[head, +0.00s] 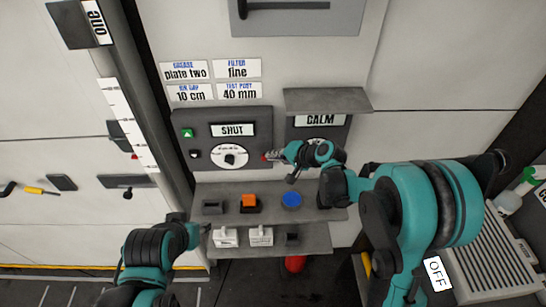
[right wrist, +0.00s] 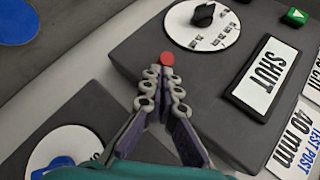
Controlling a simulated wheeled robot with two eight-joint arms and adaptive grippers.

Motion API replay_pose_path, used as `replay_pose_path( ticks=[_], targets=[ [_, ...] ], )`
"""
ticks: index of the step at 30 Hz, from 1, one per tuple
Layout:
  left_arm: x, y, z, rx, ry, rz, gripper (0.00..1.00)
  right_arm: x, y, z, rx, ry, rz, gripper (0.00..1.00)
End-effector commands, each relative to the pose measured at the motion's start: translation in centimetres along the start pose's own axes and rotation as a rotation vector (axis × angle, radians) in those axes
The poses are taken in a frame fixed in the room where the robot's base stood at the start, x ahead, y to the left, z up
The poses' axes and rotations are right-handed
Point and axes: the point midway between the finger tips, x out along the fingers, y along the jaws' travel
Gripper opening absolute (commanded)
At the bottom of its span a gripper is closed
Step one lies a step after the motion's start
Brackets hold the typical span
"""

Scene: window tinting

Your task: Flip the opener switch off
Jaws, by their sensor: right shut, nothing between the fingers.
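A dark grey panel (head: 185,121) carries a SHUT display (head: 232,130), a white dial with a black knob (head: 230,159), a green button (head: 188,133) and a small black-and-white control (head: 195,154). No label reading "opener" is legible, so I cannot tell which control is the opener switch. My right gripper (head: 270,156) is shut and empty, at the panel's lower right. In the right wrist view its fingertips (right wrist: 164,80) are at the red button (right wrist: 167,59); contact is unclear. My left gripper (head: 202,229) is low, by the lower shelf; its fingers are hard to make out.
A second panel with a CALM display (head: 320,120) is at the right, partly hidden by my right arm. Below, a grey shelf (head: 226,191) has an orange-topped block (head: 249,200) and a blue round button (head: 291,199). White boxes (head: 261,235) are on the lower shelf.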

Motion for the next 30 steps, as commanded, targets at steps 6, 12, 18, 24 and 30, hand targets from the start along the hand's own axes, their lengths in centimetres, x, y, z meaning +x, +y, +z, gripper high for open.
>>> replay_pose_path(
  ticks=[6, 12, 18, 24, 30],
  targets=[
    [1.0, 0.0, 0.7, 0.000, 0.000, 0.000, 0.40, 0.1, 0.5, 0.3, -0.030, 0.029, -0.031, 0.00],
    [2.8, 0.0, 2.0, 0.000, 0.000, 0.000, 0.40, 0.4, 1.2, 0.7, -0.088, 0.085, -0.091, 0.00],
    [5.4, 0.0, 3.8, 0.000, 0.000, 0.000, 0.40, 0.8, 2.2, 1.2, -0.184, 0.177, -0.187, 0.00],
    [7.0, 0.0, 5.0, 0.000, 0.000, 0.000, 0.40, 1.0, 2.7, 1.5, -0.231, 0.217, -0.231, 0.00],
    [7.1, 0.0, 5.0, 0.000, 0.000, 0.000, 0.40, 0.9, 2.6, 1.5, -0.229, 0.217, -0.230, 0.00]
  ],
)
